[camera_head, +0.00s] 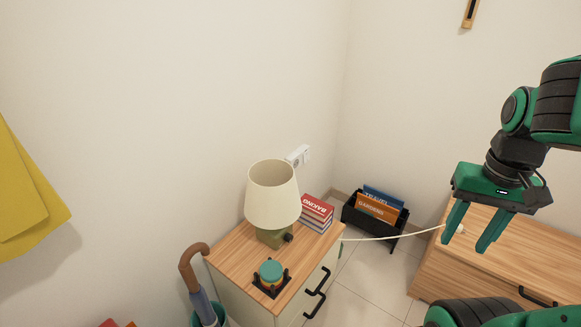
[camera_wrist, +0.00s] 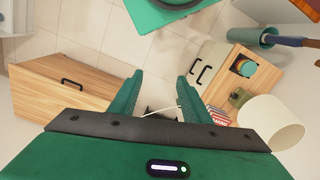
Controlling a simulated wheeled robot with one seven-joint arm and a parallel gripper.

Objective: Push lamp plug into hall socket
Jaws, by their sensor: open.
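The lamp (camera_head: 273,195) has a cream shade and a green base, and stands on a small wood-topped cabinet (camera_head: 232,248). Its shade also shows in the wrist view (camera_wrist: 270,122). A pale cord (camera_head: 395,238) runs from beside this cabinet to the low wooden unit at right. A small whitish piece at its end, perhaps the plug (camera_head: 460,229), shows by my gripper's left finger; its shape is unclear. The white wall socket (camera_head: 299,156) is behind the lamp, partly hidden by the shade. My gripper (camera_head: 468,236) is open, fingers pointing down, over the low unit, holding nothing visible.
A black magazine rack (camera_head: 375,215) stands in the corner. The low wooden unit (camera_head: 435,270) is at right. An umbrella (camera_head: 195,270) stands at left.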

